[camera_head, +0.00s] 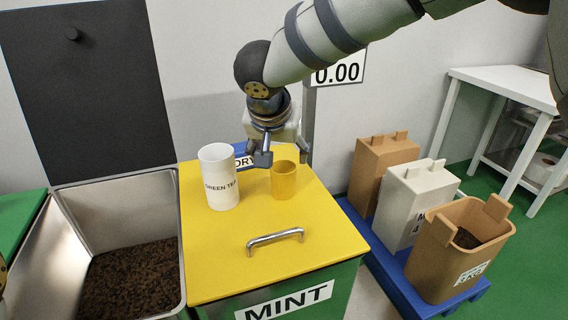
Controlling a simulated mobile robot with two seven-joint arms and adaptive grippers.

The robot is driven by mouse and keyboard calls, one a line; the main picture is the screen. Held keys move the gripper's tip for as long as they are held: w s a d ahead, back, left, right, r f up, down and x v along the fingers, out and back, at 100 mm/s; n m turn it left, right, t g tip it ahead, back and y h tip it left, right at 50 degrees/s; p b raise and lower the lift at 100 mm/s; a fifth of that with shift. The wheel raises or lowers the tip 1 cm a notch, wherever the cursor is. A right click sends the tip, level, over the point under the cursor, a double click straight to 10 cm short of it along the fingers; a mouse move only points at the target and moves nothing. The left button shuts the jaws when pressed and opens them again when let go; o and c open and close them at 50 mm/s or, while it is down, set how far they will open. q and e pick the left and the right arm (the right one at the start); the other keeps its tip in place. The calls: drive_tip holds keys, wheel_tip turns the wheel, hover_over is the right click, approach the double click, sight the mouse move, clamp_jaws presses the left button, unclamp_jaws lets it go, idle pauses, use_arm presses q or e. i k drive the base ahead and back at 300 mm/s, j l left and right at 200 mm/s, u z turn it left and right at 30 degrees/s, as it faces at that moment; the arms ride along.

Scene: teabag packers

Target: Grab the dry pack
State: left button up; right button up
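A white label reading "DRY" (244,162) shows partly behind the white cup; what it is fixed to is mostly hidden. A pale block-like object (291,130) stands just behind my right gripper, largely covered by it, and I cannot tell whether it is the dry pack. My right gripper (283,155) hangs from the arm coming in from the upper right, pointing down over the back of the yellow lid. Its fingers look spread apart, around or in front of the pale object; contact cannot be told.
On the yellow lid (240,230) stand a white "GREEN TEA" cup (219,178) and a small yellow cup (284,180), close to the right gripper. A scale display (338,73) reads 0.00. An open metal bin (65,225) is left; several packs stand on a blue pallet (404,285) right.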

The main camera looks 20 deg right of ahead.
sight(244, 162)
drive_tip(key=k+j, duration=0.65)
drive_tip(key=k, duration=0.25)
